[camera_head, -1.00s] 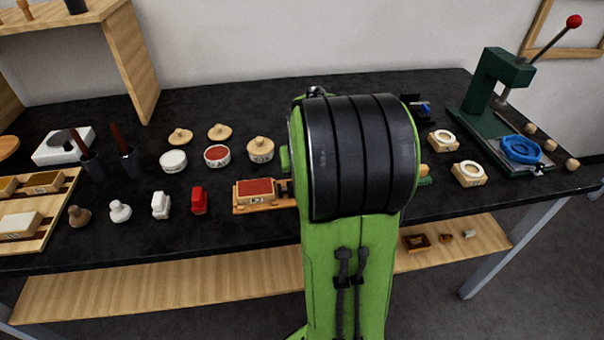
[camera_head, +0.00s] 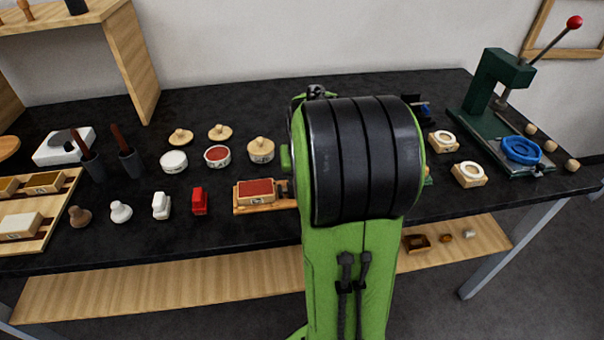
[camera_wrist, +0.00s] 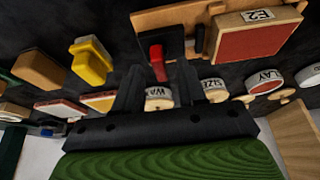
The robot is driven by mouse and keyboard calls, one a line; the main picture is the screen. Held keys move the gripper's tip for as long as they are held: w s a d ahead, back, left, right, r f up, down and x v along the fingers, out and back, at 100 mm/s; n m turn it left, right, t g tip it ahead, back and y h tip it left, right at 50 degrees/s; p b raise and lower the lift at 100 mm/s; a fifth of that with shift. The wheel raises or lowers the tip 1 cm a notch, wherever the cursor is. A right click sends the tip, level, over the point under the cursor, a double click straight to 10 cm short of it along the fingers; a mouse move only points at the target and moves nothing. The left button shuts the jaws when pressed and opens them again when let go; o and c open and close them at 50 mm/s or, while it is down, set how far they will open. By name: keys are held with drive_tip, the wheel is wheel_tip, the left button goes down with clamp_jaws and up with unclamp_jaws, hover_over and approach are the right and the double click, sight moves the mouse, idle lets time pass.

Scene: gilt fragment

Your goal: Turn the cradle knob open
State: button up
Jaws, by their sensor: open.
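A wooden cradle (camera_wrist: 165,18) with a black fitting holds a red-topped block (camera_wrist: 258,33) marked E2. In the head view, the block (camera_head: 256,188) and the cradle's left end (camera_head: 240,208) show; my arm hides the rest. A red piece (camera_wrist: 157,62), which looks like the cradle's knob, stands out from the black fitting in the wrist view. My gripper (camera_wrist: 158,72) is open, its dark fingers on either side of this red piece. I cannot tell whether they touch it. My gripper is hidden in the head view.
Round tins, including a red-filled one (camera_head: 217,155), and small stamps such as a red one (camera_head: 200,201) stand left of the cradle. A yellow piece (camera_wrist: 91,60) lies beside it in the wrist view. A green press (camera_head: 490,100) with a blue ring (camera_head: 521,150) stands at right.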

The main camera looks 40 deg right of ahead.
drive_tip(key=p+v, duration=0.4)
drive_tip(key=v, duration=1.1)
drive_tip(key=shift+p, duration=0.4)
drive_tip(key=s+a+r+n+y+p, duration=0.1)
drive_tip(key=s+a+n+p, duration=0.1)
drive_tip(key=a, duration=0.4)
drive_tip(key=s+a+r+n+t+p, duration=0.1)
drive_tip(key=s+a+r+n+p, duration=0.1)
drive_tip(key=s+a, duration=0.3)
drive_tip(key=s+a+r+n+t+y+p, duration=0.1)
drive_tip(key=s+a+r+n+p, duration=0.1)
drive_tip(key=a, duration=0.6)
drive_tip(key=shift+s+a+n+y+p, duration=0.3)
drive_tip(key=shift+s+n+p, duration=0.15)
drive_tip(key=shift+s, duration=0.25)
